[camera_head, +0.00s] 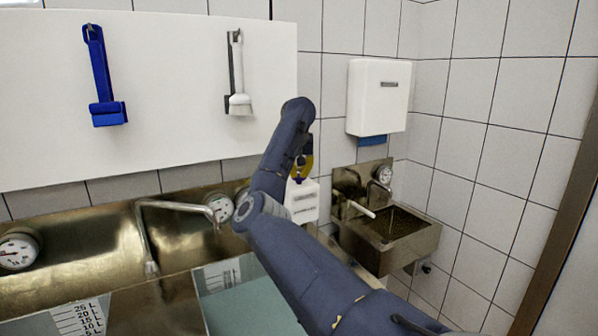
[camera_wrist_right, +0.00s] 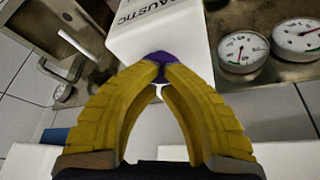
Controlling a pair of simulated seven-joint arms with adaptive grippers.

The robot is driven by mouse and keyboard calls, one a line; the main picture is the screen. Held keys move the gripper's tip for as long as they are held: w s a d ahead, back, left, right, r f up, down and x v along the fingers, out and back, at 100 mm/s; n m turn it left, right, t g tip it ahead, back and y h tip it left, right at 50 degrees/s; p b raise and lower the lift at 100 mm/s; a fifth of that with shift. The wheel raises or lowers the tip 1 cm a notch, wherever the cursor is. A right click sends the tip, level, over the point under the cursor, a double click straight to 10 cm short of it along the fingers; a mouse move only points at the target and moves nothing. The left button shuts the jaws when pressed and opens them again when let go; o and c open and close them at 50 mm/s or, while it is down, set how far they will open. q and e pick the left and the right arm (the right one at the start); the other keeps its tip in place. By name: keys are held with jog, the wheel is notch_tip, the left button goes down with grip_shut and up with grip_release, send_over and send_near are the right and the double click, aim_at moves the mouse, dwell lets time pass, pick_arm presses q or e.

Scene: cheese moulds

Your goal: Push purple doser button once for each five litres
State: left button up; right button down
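A white doser (camera_head: 305,208) hangs on the tiled wall behind my right arm. In the right wrist view the doser (camera_wrist_right: 150,28) carries lettering ending in "AUSTIC". Its purple button (camera_wrist_right: 158,58) shows right at my fingertips; I cannot tell whether they press it. My right gripper (camera_head: 303,170) has yellow fingers, mostly hidden by my own arm. In the wrist view the right gripper (camera_wrist_right: 162,72) has its tips together and nothing held. A basin with teal liquid (camera_head: 245,308) has a litre scale (camera_head: 222,274), too small to read. My left gripper is out of view.
Another scale (camera_head: 80,318) reads from 5 to 25 L. A tap (camera_head: 170,207) and round gauges (camera_head: 18,250) stand along the metal basin's back. A small metal sink (camera_head: 400,235) and a white dispenser (camera_head: 378,97) are at the right. Brushes hang above.

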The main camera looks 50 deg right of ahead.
jog(key=shift+r, duration=3.35)
notch_tip(320, 180, up, 4)
jog(key=shift+f, duration=2.95)
jog(key=shift+f, duration=0.1)
jog(key=shift+f, duration=2.55)
jog(key=shift+r, duration=3.55)
